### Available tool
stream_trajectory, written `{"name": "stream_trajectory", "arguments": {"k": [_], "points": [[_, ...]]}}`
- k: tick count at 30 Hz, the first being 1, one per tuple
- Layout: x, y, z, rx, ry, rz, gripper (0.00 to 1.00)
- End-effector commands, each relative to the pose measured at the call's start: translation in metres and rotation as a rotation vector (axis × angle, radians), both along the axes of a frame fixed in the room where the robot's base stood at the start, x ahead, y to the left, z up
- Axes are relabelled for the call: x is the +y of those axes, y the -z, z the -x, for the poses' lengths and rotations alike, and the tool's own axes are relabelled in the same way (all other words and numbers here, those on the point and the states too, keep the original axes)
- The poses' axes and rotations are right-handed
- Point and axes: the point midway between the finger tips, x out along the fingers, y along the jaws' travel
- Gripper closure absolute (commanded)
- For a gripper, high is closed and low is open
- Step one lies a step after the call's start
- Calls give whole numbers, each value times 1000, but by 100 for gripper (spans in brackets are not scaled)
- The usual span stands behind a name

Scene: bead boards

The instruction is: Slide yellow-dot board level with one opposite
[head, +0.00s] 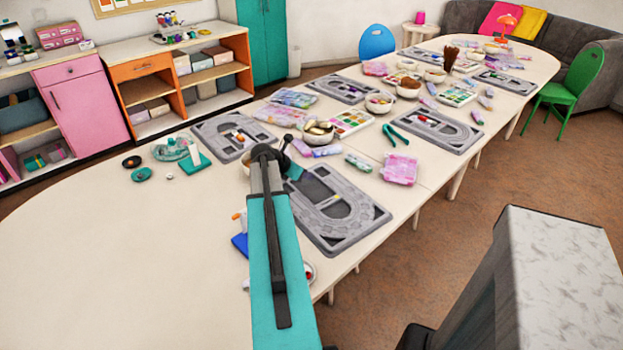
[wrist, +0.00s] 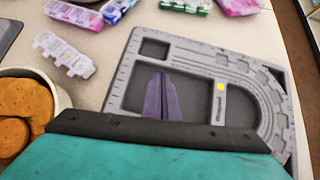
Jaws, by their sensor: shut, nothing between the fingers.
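The grey bead board with the yellow dot (wrist: 221,87) fills much of the wrist view; its grey rim shows at the top (wrist: 200,46). My gripper's purple fingers (wrist: 162,82) are together and empty, over the board's dark middle recess, left of the dot. Whether they touch the board I cannot tell. In the head view the gripper is largely hidden behind the arm. Another grey board (head: 206,129) lies across the table on the far side.
Left of the near board, a bowl of orange pieces (wrist: 58,97) shows in the wrist view. Bead boxes lie beyond it, including a pink one (head: 400,169). More boards (head: 470,142) lie farther along. The table's near-left part (head: 120,250) is clear.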

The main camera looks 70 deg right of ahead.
Motion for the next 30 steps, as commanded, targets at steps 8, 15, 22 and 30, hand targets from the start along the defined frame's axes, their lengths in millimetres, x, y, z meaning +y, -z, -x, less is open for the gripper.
{"name": "stream_trajectory", "arguments": {"k": [8, 15, 22, 30], "points": [[31, -32, -10, -2, 1, 2, 100], [51, -57, -19, -2, 2, 1, 100], [61, -68, -23, -1, 4, -1, 100], [62, -69, -23, -1, 5, -1, 100]]}}
